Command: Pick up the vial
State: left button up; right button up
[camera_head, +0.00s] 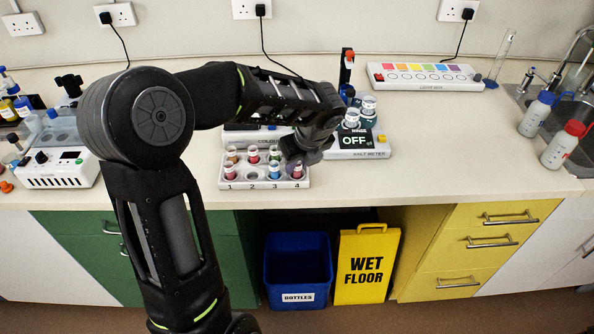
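A white vial rack (264,184) marked 1 to 4 stands near the bench's front edge. It holds several small vials with coloured caps. The front row shows a pink-capped vial (254,171), a blue-capped vial (274,171) and a red-capped vial (297,171) at the right end. The back row shows a brown-capped vial (232,155) and others beside it. My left gripper (296,157) points down over the rack's right end, just behind the red-capped vial. Its fingertips are dark and small, so I cannot tell open from shut or any contact. My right gripper is out of view.
A meter reading OFF (355,141) stands right of my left gripper. A light box (425,77) lies at the back. A white device (58,168) stands at left, and wash bottles (565,145) stand near the sink. Bench right of the meter is clear.

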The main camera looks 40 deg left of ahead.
pick_arm(q)
grip_shut()
notch_tip(320, 180, up, 10)
dwell(0.6)
jog(key=shift+d, duration=0.1)
dwell(0.4)
